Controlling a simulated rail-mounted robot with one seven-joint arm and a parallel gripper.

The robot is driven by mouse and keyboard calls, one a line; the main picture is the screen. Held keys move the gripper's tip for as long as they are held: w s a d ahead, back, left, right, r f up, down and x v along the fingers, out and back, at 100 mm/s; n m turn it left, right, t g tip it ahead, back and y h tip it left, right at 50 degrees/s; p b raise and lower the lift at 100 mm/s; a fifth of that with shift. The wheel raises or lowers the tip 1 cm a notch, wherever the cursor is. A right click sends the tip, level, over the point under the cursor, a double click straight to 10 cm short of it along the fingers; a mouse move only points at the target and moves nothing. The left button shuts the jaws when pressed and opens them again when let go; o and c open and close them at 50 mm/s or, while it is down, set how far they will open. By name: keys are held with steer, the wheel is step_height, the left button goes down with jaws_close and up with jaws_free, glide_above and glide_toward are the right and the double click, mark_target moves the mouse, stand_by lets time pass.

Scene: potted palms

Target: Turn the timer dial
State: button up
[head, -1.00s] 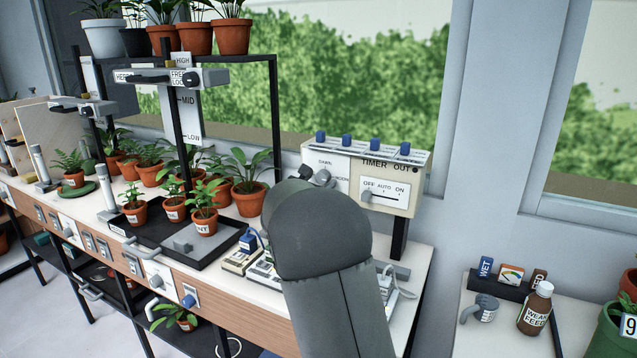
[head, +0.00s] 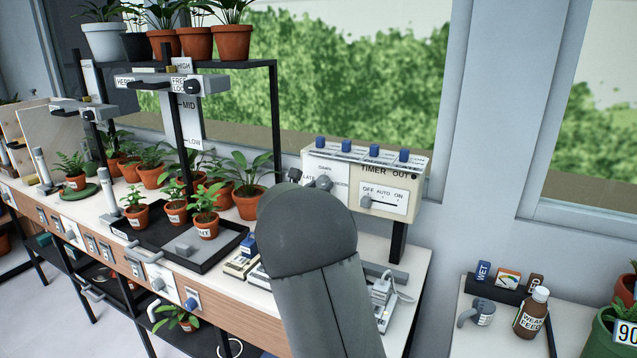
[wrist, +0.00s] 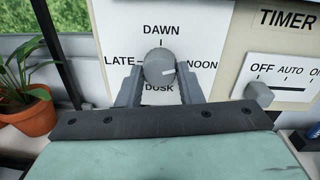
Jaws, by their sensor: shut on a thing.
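The timer dial (wrist: 160,68) is a round grey knob on a white plate marked DAWN above, LATE left, NOON right and DUSK below. Its white mark points right, roughly toward NOON. My gripper (wrist: 158,74) is shut on the dial, one finger on its left side and one on its right. The fingers partly cover the plate, and DUSK is partly hidden. In the head view the dial (head: 323,183) shows on the timer box (head: 422,187), just above my arm, which hides most of the gripper.
Right of the dial, a slider (wrist: 259,94) sits at the OFF end of OFF, AUTO, ON. Several blue knobs (head: 347,145) line the box's top. A potted plant (wrist: 28,110) stands close left of the gripper. A black tray (head: 190,262) holds pots on the bench.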

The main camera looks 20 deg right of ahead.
steer(key=n+p, duration=0.6)
steer(key=p, duration=0.2)
steer(key=n+g+p, duration=0.1)
steer(key=n+p, duration=0.6)
steer(key=p, duration=0.1)
steer(key=shift+r+n, duration=0.2)
steer(key=shift+n, duration=0.1)
steer(key=shift+f+n+p, duration=0.1)
steer(key=shift+n+p, duration=0.2)
steer(key=shift+p, duration=0.05)
steer(key=o, duration=1)
steer(key=b+v, duration=0.2)
steer(key=v, duration=1.5)
steer(key=shift+a+f+b, duration=0.15)
steer(key=shift+a+b, duration=0.15)
